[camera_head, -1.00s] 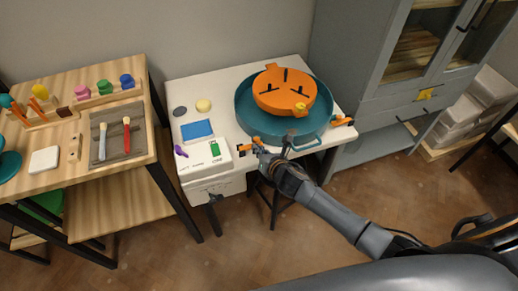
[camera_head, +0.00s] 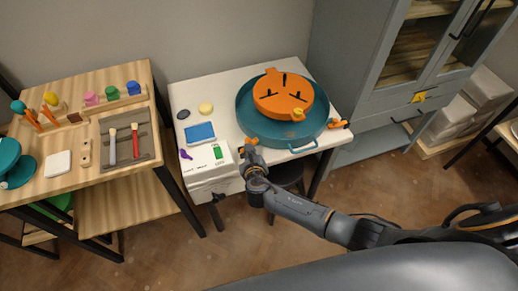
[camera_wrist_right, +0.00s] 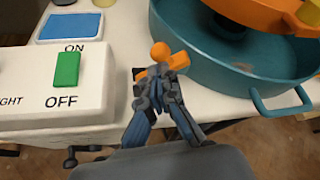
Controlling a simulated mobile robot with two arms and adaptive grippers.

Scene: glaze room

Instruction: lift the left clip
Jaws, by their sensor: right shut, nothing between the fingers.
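The left clip (camera_head: 248,141) is a small orange and dark piece at the front edge of the white table, between the switch box and the teal basin. In the right wrist view its orange parts (camera_wrist_right: 178,60) show just beyond my fingertips. My right gripper (camera_head: 251,158) is at the clip, with its fingers together and nothing held between them. The fingers (camera_wrist_right: 160,80) partly hide the clip, and I cannot tell whether they touch it. A second orange clip (camera_head: 338,124) sits at the table's right edge. My left gripper is not in view.
The teal basin (camera_head: 252,125) carries an orange disc (camera_head: 270,101) and has a front handle close to my right gripper. The white box with a green switch (camera_head: 218,152) stands left of the clip. A wooden bench (camera_head: 75,187) is farther left and a grey cabinet (camera_head: 370,110) right.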

